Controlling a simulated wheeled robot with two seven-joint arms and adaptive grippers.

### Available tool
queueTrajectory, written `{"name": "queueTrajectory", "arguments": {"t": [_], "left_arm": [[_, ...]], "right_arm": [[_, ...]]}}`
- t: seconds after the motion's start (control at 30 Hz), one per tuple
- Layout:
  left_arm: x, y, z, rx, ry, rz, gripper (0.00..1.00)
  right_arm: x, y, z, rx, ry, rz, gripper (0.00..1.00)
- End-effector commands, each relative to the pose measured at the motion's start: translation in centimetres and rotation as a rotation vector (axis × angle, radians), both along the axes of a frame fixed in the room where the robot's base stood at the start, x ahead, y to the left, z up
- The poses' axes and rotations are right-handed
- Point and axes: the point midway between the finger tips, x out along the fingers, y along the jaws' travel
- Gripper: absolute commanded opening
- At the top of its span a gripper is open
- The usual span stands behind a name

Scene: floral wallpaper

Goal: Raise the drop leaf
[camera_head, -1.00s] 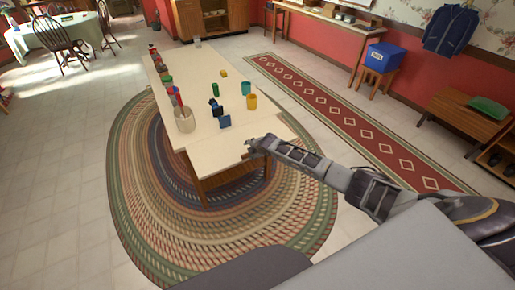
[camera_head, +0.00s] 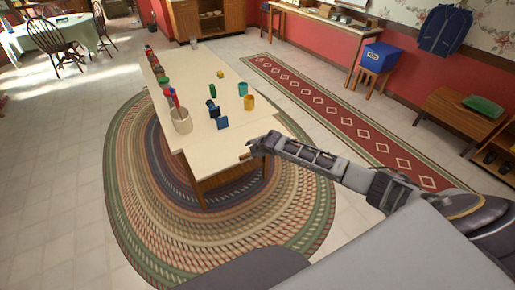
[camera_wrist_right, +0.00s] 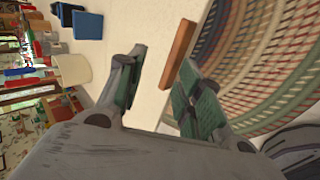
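The long cream-topped table (camera_head: 205,75) stands on the oval rug. Its drop leaf (camera_head: 215,158) is at the near end and looks about level with the top; its exact angle is hard to tell. My right gripper (camera_head: 251,149) is at the leaf's near edge, toward the right corner. In the right wrist view the two fingers (camera_wrist_right: 158,88) are apart, with cream surface between them and a brown wooden strip (camera_wrist_right: 179,54) just beyond. I cannot tell whether a finger touches the leaf. My left gripper is not in view.
On the tabletop stand a beige holder (camera_head: 181,121), a blue cup (camera_head: 222,122), a yellow cup (camera_head: 249,102), a green cup (camera_head: 243,88) and several small items along the left edge. A red runner (camera_head: 340,115) lies to the right.

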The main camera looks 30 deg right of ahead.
Motion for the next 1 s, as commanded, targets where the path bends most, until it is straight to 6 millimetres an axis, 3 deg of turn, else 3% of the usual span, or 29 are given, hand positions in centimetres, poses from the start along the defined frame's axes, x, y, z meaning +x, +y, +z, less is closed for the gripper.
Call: {"name": "queueTrajectory", "arguments": {"t": [0.5,1.0], "left_arm": [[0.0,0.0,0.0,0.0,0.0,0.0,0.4],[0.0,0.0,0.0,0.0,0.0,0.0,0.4]], "right_arm": [[-3.0,-0.3,2.9,-0.002,0.004,0.0,0.36],[-3.6,-0.3,3.6,-0.001,0.005,-0.001,0.36]]}}
